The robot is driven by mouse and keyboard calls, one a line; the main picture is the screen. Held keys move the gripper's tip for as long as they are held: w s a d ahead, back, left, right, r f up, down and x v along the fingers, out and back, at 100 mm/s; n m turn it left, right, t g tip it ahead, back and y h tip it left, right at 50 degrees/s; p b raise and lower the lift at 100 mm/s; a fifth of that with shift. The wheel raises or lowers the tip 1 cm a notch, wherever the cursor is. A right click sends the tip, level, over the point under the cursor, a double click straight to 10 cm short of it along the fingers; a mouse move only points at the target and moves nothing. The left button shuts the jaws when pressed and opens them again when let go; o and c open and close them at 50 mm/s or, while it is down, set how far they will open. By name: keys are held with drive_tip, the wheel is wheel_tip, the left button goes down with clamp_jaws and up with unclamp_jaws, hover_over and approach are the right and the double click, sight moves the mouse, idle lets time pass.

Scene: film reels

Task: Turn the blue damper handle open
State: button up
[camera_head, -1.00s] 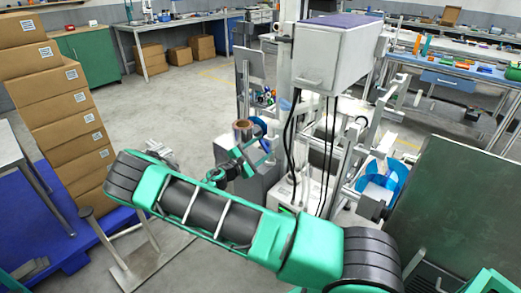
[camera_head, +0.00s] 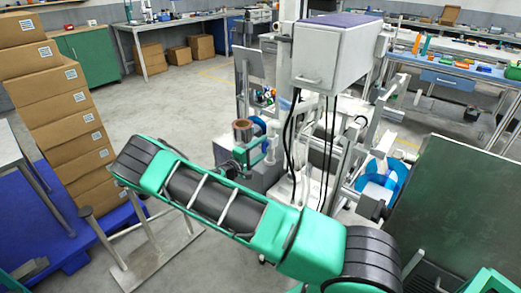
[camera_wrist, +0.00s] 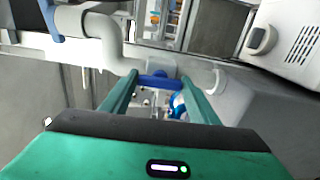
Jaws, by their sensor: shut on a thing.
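The blue damper handle (camera_wrist: 160,82) is a short blue bar in the wrist view, lying crosswise between the ends of my fingers. My gripper (camera_wrist: 158,78) has its two teal fingers on either side of the bar and is shut on it. In the head view my gripper (camera_head: 256,152) is small and partly hidden behind my arm, beside the machine's copper-coloured roll. The handle cannot be made out clearly there. A light grey pipe (camera_wrist: 105,30) bends down close to the left finger in the wrist view.
The machine carries a grey box (camera_head: 335,55) with black cables hanging from it. Blue reels (camera_head: 385,182) sit at its right. Stacked cartons (camera_head: 60,110) stand at the left and a dark green panel (camera_head: 462,205) at the right. Open floor lies behind the cartons.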

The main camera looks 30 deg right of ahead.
drive_tip(key=shift+a+f+m, duration=0.2)
drive_tip(key=shift+f+m, duration=0.05)
drive_tip(key=shift+m, duration=0.05)
drive_tip(key=o, duration=1)
drive_tip(key=shift+d+r, duration=0.1)
drive_tip(key=shift+o, duration=0.2)
drive_tip(key=v, duration=1)
drive_tip(key=shift+a, duration=0.4)
drive_tip(key=shift+s+d, duration=0.1)
drive_tip(key=s+d+r+m+g+y, duration=0.4)
drive_tip(key=s+d, duration=0.2)
drive_tip(key=s, duration=0.2)
drive_tip(key=s+d+r+m+g+y, duration=0.4)
drive_tip(key=s+d+g, duration=0.15)
drive_tip(key=s, duration=0.35)
drive_tip(key=s+a+r+t+y, duration=0.1)
drive_tip(key=s+a+r+y, duration=0.1)
drive_tip(key=s, duration=0.6)
drive_tip(key=s+a+r+m+t+y, duration=0.1)
drive_tip(key=s+a+r+y, duration=0.2)
drive_tip(key=s, duration=0.5)
drive_tip(key=s+a+r+m+t+y, duration=0.1)
drive_tip(key=s+a+r+y, duration=0.1)
drive_tip(key=s+r+y, duration=0.2)
drive_tip(key=s+r, duration=0.2)
drive_tip(key=s, duration=0.2)
drive_tip(key=shift+s+a+r, duration=0.15)
drive_tip(key=shift+s+r, duration=0.15)
drive_tip(key=shift+r, duration=0.05)
